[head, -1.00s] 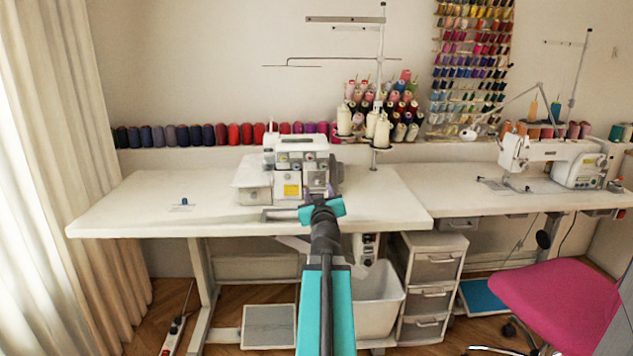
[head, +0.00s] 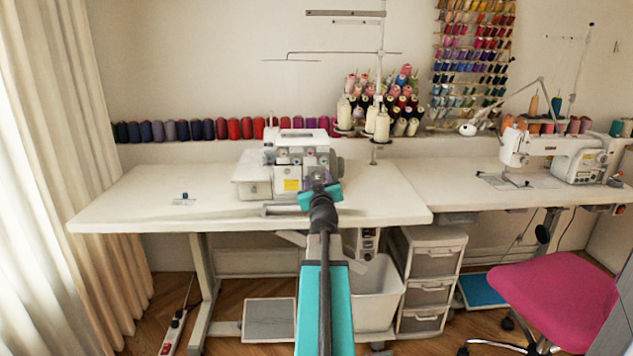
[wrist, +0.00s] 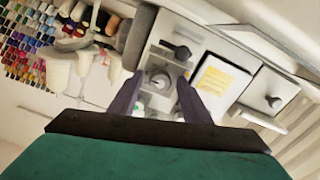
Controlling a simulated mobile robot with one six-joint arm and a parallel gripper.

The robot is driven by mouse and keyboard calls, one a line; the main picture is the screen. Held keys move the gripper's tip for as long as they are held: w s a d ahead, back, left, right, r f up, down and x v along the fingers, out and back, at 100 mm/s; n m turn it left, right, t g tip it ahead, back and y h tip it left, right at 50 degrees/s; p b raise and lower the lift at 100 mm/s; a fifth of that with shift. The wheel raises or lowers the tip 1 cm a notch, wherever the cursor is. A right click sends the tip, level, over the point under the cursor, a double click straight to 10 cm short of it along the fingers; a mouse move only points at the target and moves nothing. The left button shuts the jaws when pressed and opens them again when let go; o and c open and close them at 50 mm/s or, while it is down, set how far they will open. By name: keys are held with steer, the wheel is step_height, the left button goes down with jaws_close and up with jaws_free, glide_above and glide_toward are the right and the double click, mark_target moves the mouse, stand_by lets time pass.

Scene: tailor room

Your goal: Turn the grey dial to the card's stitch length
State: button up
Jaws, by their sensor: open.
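The white sewing machine (head: 285,165) stands on the table in front of my arm. A round grey dial (wrist: 160,80) on its front shows in the wrist view, between my two finger tips. My gripper (wrist: 159,88) is open, with one dark finger on each side of the dial; I cannot tell whether either touches it. In the head view my gripper (head: 319,182) is at the machine's front right and hides the dial. A yellow card (wrist: 215,82) with a white border is on the machine's front beside the dial; it also shows in the head view (head: 291,185). Its writing is too small to read.
Dark knobs (wrist: 180,50) sit close to the dial on the same front. Thread cones (head: 381,125) stand behind the machine at the right. A small blue item (head: 184,197) lies on the table's left, which is otherwise clear. A pink chair (head: 555,300) stands at the right.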

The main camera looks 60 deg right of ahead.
steer(key=shift+c, duration=0.2)
steer(key=c, duration=1)
steer(key=shift+a, duration=0.2)
steer(key=shift+d+r, duration=0.1)
steer(key=shift+d+m, duration=0.1)
steer(key=shift+m, duration=0.8)
steer(key=m, duration=0.3)
steer(key=shift+m, duration=0.4)
steer(key=shift+r+m+p, duration=0.1)
steer(key=shift+m+p, duration=0.45)
steer(key=shift+m, duration=1.15)
